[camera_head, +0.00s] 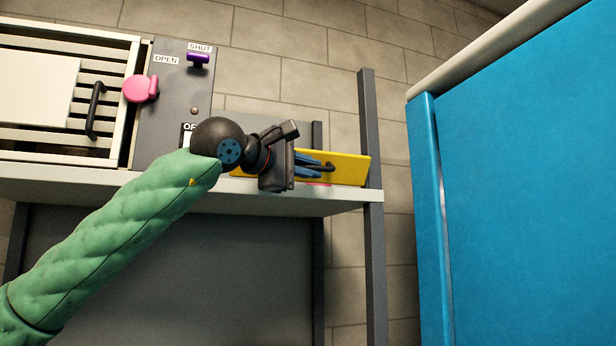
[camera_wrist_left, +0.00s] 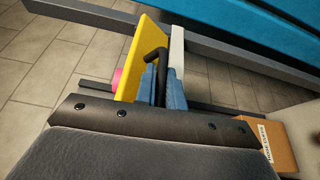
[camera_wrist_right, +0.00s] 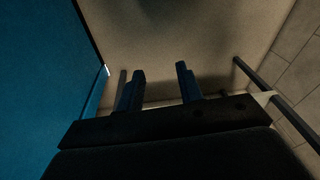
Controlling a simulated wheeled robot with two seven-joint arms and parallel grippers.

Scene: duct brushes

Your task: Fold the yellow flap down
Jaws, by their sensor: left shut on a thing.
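The yellow flap (camera_head: 348,169) stands as a panel at the right end of the pale shelf, near a dark post. It also shows edge-on in the left wrist view (camera_wrist_left: 137,58). A black bar handle (camera_wrist_left: 154,54) sticks out from its face. My left gripper (camera_head: 326,166) has its blue fingers closed on this handle, and the hand hides the flap's left part. In the left wrist view the fingers (camera_wrist_left: 164,88) are close together around the handle's end. My right gripper (camera_wrist_right: 160,78) shows only in the right wrist view, with its fingers apart and nothing between them.
A grey panel (camera_head: 174,100) carries a purple knob (camera_head: 198,59) and a pink knob (camera_head: 140,89). A dark post (camera_head: 370,130) rises right of the flap. A large blue cabinet (camera_head: 520,190) fills the right. A cardboard box (camera_wrist_left: 277,142) shows in the left wrist view.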

